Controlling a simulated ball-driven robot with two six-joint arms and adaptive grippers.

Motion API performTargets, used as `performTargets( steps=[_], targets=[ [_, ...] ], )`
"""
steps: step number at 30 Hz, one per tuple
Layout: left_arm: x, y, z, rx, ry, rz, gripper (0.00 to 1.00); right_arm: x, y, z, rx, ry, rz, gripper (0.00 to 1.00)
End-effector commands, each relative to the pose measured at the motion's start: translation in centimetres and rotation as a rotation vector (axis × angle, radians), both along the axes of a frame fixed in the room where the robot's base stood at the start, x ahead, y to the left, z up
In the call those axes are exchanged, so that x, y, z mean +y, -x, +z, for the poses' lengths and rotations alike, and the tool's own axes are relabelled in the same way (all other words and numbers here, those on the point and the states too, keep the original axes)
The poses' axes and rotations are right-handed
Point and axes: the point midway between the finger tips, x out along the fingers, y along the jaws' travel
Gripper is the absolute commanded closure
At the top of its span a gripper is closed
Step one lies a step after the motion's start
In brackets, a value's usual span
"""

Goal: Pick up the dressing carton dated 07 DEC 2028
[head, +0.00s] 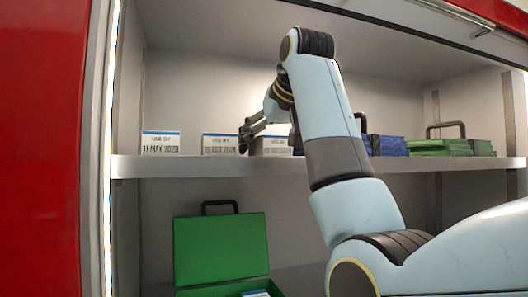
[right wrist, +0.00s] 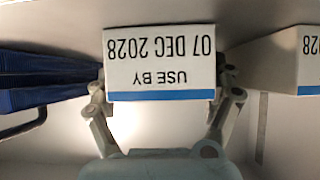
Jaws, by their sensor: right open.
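The white dressing carton with a blue band reads "USE BY 07 DEC 2028", upside down in the right wrist view (right wrist: 160,62). In the head view it appears to be the third carton from the left on the shelf (head: 272,147), partly hidden by my right gripper and arm. My right gripper (head: 248,138) is open in front of it. In the right wrist view, my right gripper's fingers (right wrist: 163,88) stand one at each side of the carton's face, and I cannot tell whether they touch it. My left gripper is not in view.
Two similar cartons stand to the left, one (head: 161,143) reading May 2028 and one (head: 220,144) close beside my gripper. Blue cases (head: 388,146) and green cases (head: 438,147) lie to the right. An open green case (head: 221,250) sits below the shelf (head: 200,167).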

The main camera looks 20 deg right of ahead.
Motion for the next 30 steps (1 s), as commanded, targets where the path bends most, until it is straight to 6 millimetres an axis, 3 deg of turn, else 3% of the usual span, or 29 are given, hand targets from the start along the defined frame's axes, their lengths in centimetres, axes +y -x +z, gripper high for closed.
performTargets(
  steps=[6,14,21,30],
  targets=[
    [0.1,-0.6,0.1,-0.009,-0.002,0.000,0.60,0.0,0.0,0.0,-0.001,0.000,0.000,0.12],
    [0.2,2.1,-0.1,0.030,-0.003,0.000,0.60,0.0,0.0,0.0,-0.001,0.000,0.000,0.46],
    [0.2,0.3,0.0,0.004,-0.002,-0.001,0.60,0.0,0.0,-0.1,0.001,0.000,0.000,0.75],
    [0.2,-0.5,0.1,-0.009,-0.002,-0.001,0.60,0.0,0.0,0.1,0.000,0.000,0.000,0.75]
  ],
)
